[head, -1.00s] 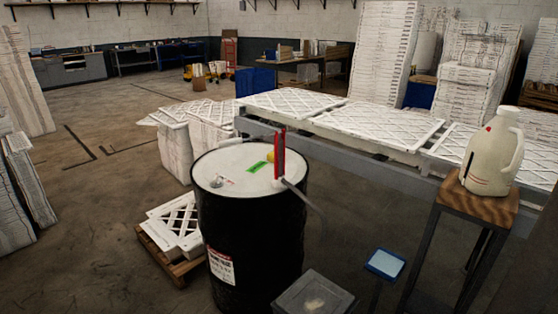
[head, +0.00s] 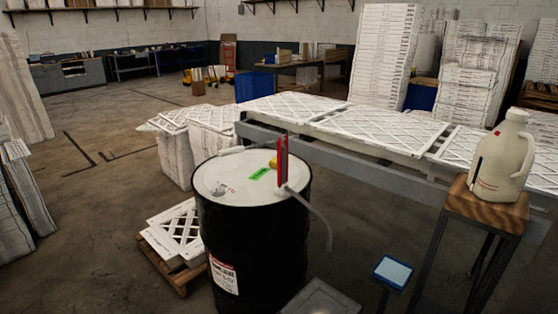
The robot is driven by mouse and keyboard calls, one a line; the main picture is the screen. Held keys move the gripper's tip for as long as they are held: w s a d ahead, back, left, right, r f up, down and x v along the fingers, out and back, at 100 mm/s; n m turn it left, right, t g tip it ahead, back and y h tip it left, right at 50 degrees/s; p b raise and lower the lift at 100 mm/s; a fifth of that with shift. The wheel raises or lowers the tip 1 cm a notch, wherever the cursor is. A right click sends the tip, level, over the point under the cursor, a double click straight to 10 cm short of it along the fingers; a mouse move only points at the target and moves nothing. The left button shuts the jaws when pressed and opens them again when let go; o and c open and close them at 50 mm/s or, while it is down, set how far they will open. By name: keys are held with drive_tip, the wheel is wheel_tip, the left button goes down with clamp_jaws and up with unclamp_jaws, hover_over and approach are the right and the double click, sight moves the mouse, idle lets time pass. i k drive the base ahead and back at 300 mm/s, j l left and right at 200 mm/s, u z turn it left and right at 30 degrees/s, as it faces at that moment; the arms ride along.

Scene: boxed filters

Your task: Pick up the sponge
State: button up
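I cannot tell for sure which thing is the sponge. A small flat green piece (head: 260,174) lies on the white top of a black drum (head: 255,245). A small yellow thing (head: 273,163) is just behind it, partly hidden by an upright red object (head: 283,162). A flat light-blue piece with a dark border (head: 392,272) sits on a thin stand at the lower right. My gripper is not in view.
A large jug (head: 503,158) stands on a wooden-topped stand (head: 487,205) at right. A long grey-framed table (head: 330,158) holding white filters runs behind the drum. A pale curved strip (head: 318,215) hangs at the drum's right. Open floor (head: 100,230) lies at left.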

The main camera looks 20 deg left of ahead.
sight(273, 163)
drive_tip(key=i+j+z, duration=0.1)
drive_tip(key=i+j, duration=0.15)
drive_tip(key=j, duration=0.55)
drive_tip(key=i+j+z, duration=0.1)
drive_tip(key=j, duration=0.65)
drive_tip(key=i+j+z, duration=0.1)
drive_tip(key=i+j, duration=0.15)
drive_tip(key=j, duration=0.6)
drive_tip(key=i+j+z, duration=0.1)
drive_tip(key=j, duration=0.7)
drive_tip(key=i+j+z, duration=0.15)
drive_tip(key=j, duration=0.65)
drive_tip(key=i+j+z, duration=0.1)
drive_tip(key=j, duration=0.75)
